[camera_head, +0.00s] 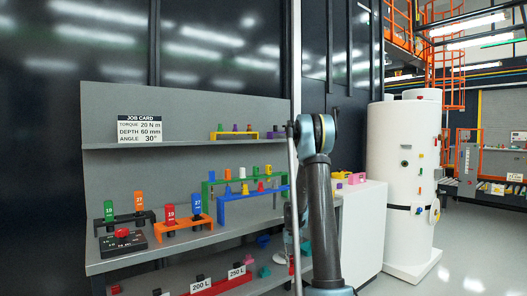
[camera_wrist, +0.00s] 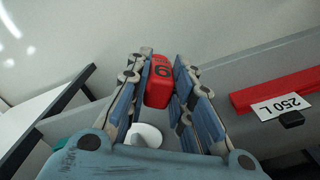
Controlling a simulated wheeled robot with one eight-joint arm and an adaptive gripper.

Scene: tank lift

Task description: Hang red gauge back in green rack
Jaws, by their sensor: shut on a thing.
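My gripper (camera_wrist: 164,76) is shut on the red gauge (camera_wrist: 159,84), which sits between the blue-grey finger pads in the wrist view. In the head view my gripper is mostly hidden behind my arm, low at the shelf's right end. The green rack does not show in the wrist view.
A blue rack (camera_head: 236,194) stands just in front of the green rack. A red rack (camera_head: 222,286) with 200 L and 250 L labels is on the lower shelf. A white cabinet (camera_head: 362,225) and white tank (camera_head: 398,150) stand at right.

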